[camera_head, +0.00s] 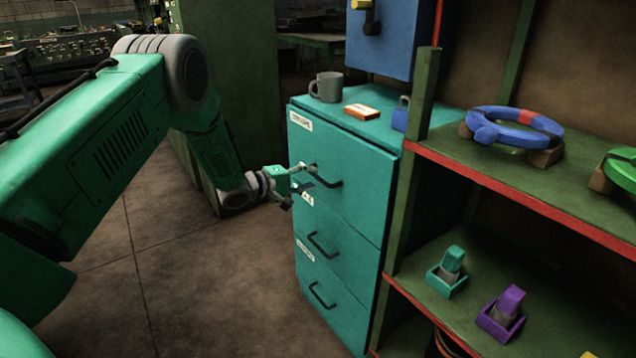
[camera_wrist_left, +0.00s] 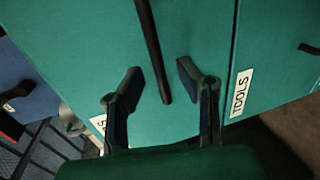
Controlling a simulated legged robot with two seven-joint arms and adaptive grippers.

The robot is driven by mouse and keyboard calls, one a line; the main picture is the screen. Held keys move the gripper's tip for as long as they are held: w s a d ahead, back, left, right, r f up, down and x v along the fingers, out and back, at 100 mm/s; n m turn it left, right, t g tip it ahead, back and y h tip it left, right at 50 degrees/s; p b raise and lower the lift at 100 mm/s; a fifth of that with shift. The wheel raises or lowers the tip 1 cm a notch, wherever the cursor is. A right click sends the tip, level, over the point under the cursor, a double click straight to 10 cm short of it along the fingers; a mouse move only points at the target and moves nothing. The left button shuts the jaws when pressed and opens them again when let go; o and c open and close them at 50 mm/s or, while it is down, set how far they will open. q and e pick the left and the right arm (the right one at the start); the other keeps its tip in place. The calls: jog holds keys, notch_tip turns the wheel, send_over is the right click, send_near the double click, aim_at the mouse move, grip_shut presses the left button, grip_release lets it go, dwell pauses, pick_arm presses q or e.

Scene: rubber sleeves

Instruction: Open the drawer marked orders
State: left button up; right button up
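A teal cabinet (camera_head: 348,125) with three closed drawers stands in the middle of the head view. The top drawer has a black bar handle (camera_head: 326,182) and a white label (camera_head: 301,120) too small to read surely. The middle label (camera_head: 307,198) is partly hidden by my gripper; it reads TOOLS (camera_wrist_left: 242,92) in the left wrist view. The bottom label (camera_head: 305,250) is unreadable. My left gripper (camera_head: 302,177) is open at the top drawer's front. In the left wrist view its fingers (camera_wrist_left: 160,78) stand either side of the handle (camera_wrist_left: 152,50), apart from it. My right gripper is out of view.
A grey mug (camera_head: 326,87), an orange box (camera_head: 361,112) and a blue padlock-like item (camera_head: 401,113) sit on the cabinet. A green shelf (camera_head: 540,205) with several objects adjoins it on the right. A blue wall box (camera_head: 385,40) hangs above. The floor in front is clear.

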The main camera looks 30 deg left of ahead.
pick_arm(q)
jog(key=shift+w+d+f+b, duration=0.15)
jog(key=shift+w+f, duration=0.1)
jog(key=shift+w, duration=0.35)
jog(key=shift+w+d+f+b, duration=0.1)
jog(key=shift+w+f+b, duration=0.1)
jog(key=shift+w, duration=0.4)
jog(key=shift+w+d+r, duration=0.1)
jog(key=shift+d+r, duration=0.1)
jog(key=shift+d, duration=0.1)
grip_shut()
jog(key=shift+a, duration=0.1)
